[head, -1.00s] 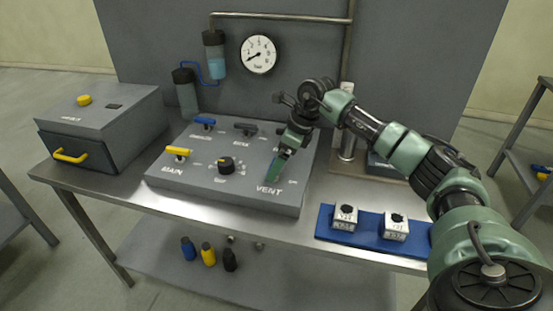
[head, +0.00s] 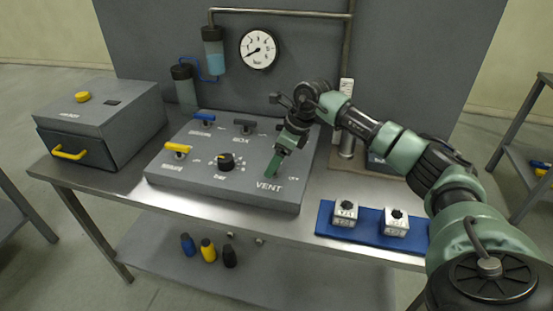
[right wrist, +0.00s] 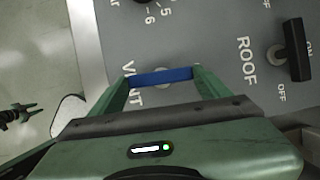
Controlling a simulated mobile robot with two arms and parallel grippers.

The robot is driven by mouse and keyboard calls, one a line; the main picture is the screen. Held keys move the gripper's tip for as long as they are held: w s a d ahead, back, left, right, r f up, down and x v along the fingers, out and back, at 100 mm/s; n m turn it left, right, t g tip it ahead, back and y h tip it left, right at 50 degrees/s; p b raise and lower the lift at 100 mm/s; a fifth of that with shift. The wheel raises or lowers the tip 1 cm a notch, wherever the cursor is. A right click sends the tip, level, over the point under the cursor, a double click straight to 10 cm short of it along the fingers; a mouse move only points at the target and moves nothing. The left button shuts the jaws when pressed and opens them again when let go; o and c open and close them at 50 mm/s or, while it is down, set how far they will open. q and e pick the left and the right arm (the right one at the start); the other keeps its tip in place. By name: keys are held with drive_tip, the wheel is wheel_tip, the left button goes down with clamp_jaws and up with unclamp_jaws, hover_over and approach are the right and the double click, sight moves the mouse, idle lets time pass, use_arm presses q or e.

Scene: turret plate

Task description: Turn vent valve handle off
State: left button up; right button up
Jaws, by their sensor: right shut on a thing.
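The vent valve handle (right wrist: 160,77) is a blue bar on the grey panel. In the right wrist view it spans the gap between my right gripper's fingers (right wrist: 163,84), with one end at each finger. A round grey pivot shows behind it, and the VENT lettering is partly covered. In the head view my right gripper (head: 272,170) points down at the panel (head: 225,190) just above the VENT label and hides the handle. The right gripper is shut on the handle. My left gripper is not in view.
The black roof handle (right wrist: 292,50) stands close beside the vent handle. The panel also carries a yellow handle (head: 178,149), a blue handle (head: 205,118) and a black knob (head: 226,161). A blue mat (head: 371,227) with two white blocks lies to the right. A pressure gauge (head: 258,49) hangs behind.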

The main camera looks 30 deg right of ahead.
drive_tip(key=m+h, duration=0.1)
drive_tip(key=m, duration=0.1)
drive_tip(key=shift+a+m+t+b, duration=0.1)
drive_tip(key=shift+m+t+b, duration=0.3)
drive_tip(key=m+b, duration=0.1)
drive_tip(key=m, duration=0.1)
drive_tip(key=m+h, duration=0.1)
drive_tip(key=m, duration=0.1)
drive_tip(key=m+h+b, duration=0.1)
drive_tip(key=m, duration=0.1)
drive_tip(key=shift+a+b, duration=0.3)
drive_tip(key=shift+a, duration=0.05)
drive_tip(key=m+h+b, duration=0.2)
drive_tip(key=m, duration=0.2)
drive_tip(key=shift+a+m, duration=0.15)
drive_tip(key=shift+m, duration=0.25)
use_arm(q)
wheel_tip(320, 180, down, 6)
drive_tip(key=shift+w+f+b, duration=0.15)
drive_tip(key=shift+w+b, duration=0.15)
drive_tip(key=shift+b, duration=0.15)
use_arm(e)
drive_tip(key=shift+w+m+g+h, duration=0.1)
drive_tip(key=shift+m+g+h, duration=0.5)
drive_tip(key=shift+m, duration=1.3)
drive_tip(key=shift+r, duration=0.1)
drive_tip(key=o, duration=1.4)
drive_tip(key=shift+c, duration=0.2)
drive_tip(key=shift+a, duration=0.1)
